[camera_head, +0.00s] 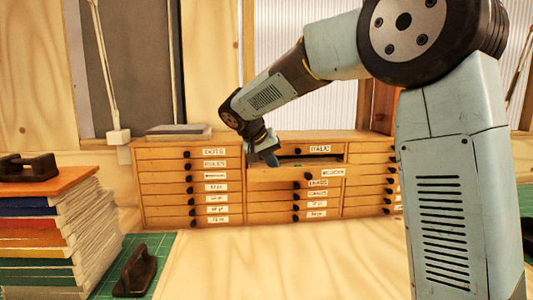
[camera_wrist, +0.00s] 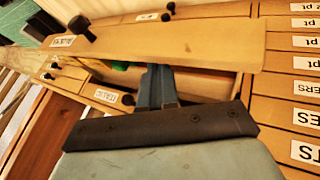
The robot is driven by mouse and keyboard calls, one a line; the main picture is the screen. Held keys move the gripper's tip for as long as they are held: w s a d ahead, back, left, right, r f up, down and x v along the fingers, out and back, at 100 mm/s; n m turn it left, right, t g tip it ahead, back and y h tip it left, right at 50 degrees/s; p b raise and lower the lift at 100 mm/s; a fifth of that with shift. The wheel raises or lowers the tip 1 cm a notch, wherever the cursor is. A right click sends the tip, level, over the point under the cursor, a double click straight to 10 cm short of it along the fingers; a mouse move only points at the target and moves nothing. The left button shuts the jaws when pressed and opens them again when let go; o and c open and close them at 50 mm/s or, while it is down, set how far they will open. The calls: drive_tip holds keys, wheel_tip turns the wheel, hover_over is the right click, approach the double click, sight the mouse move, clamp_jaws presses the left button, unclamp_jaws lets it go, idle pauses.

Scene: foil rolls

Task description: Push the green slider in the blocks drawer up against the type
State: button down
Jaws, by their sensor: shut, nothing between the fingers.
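The blocks drawer (camera_head: 280,174) stands pulled out in the middle column of the wooden cabinet. In the wrist view the drawer front (camera_wrist: 180,42) appears upside down, with a black knob and label. A small green piece (camera_wrist: 118,65), which may be the slider, shows between this front and the drawer above; it is partly hidden. The type cannot be made out. My gripper (camera_head: 272,160) is shut and empty, its blue fingers at the left part of the open drawer. In the wrist view the fingers (camera_wrist: 156,74) reach behind the drawer front, their tips hidden.
The italic drawer (camera_head: 320,149) is just above, close over the opening. Closed labelled drawers (camera_head: 190,190) fill both sides. A stack of coloured books (camera_head: 50,240) stands at the left, with a dark handled object (camera_head: 136,272) on a green mat (camera_head: 160,245). The wooden bench front (camera_head: 280,260) is clear.

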drive_tip(key=shift+w+d+f, duration=0.1)
drive_tip(key=shift+w+d, duration=0.05)
drive_tip(key=shift+d, duration=0.9)
drive_tip(key=shift+w+d+f, duration=0.1)
drive_tip(key=shift+d, duration=0.95)
